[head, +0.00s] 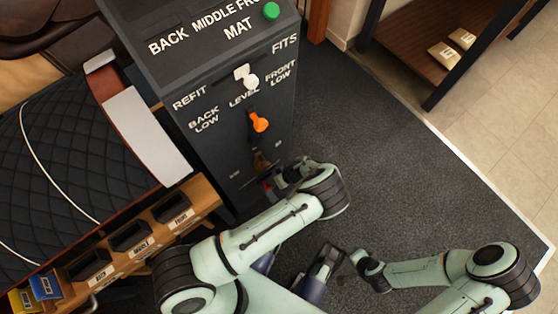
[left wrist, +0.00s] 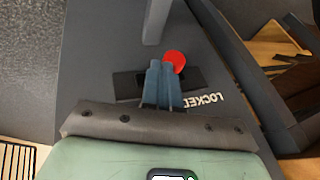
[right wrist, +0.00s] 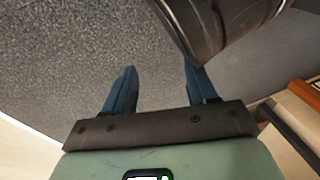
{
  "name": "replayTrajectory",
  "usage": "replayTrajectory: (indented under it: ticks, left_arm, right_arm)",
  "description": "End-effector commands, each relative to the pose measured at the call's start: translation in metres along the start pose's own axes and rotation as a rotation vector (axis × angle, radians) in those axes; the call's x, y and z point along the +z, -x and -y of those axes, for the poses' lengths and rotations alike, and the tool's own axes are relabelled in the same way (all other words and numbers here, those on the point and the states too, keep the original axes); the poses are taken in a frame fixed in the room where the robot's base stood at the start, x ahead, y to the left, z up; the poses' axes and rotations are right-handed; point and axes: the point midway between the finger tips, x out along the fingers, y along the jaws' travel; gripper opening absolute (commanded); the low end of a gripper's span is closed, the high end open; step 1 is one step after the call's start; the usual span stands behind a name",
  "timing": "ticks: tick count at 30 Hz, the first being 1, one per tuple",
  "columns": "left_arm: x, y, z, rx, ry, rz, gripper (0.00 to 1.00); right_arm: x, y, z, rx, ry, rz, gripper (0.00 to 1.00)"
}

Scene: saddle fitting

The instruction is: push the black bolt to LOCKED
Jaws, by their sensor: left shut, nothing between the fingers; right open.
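The dark cabinet (head: 185,95) stands in the upper middle of the head view. In the left wrist view a black slotted plate (left wrist: 126,84) lies on its face, with the word LOCKED (left wrist: 200,99) upside down beside it. A red disc (left wrist: 175,60) shows at the plate's edge. My left gripper (left wrist: 163,66) is shut and empty; its fingertips lie over the plate, close to the red disc. The fingers cover the plate's middle, so I cannot make out the black bolt clearly or tell whether they touch it. My right gripper (right wrist: 159,70) is open and empty above the carpet.
The cabinet also bears an orange lever (head: 259,122), a white knob (head: 250,82) and a green button (head: 271,11). A quilted saddle pad (head: 60,160) and a wooden rack with labelled bins (head: 130,236) stand left. Grey carpet (head: 390,160) is free at right.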

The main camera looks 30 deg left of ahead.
Motion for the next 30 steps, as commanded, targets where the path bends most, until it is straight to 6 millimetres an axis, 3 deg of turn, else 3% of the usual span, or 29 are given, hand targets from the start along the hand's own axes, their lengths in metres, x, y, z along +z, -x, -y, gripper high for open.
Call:
replayTrajectory:
  ticks: [8, 13, 17, 30]
  left_arm:
    - [0.0, -0.001, 0.004, -0.002, 0.0, 0.0, 0.0]
    - [0.001, -0.009, 0.032, -0.008, -0.001, 0.0, 0.0]
    - [0.002, -0.015, 0.047, -0.006, 0.0, -0.001, 0.0]
    - [0.003, -0.019, 0.051, -0.01, 0.0, 0.001, 0.0]
  right_arm:
    - [-0.002, 0.003, 0.002, -0.003, 0.002, -0.006, 0.57]
    - [-0.02, 0.021, 0.019, -0.033, 0.018, -0.064, 0.57]
    - [-0.009, 0.028, 0.022, -0.036, 0.021, -0.035, 0.57]
    - [-0.008, 0.027, 0.021, -0.035, 0.022, -0.03, 0.57]
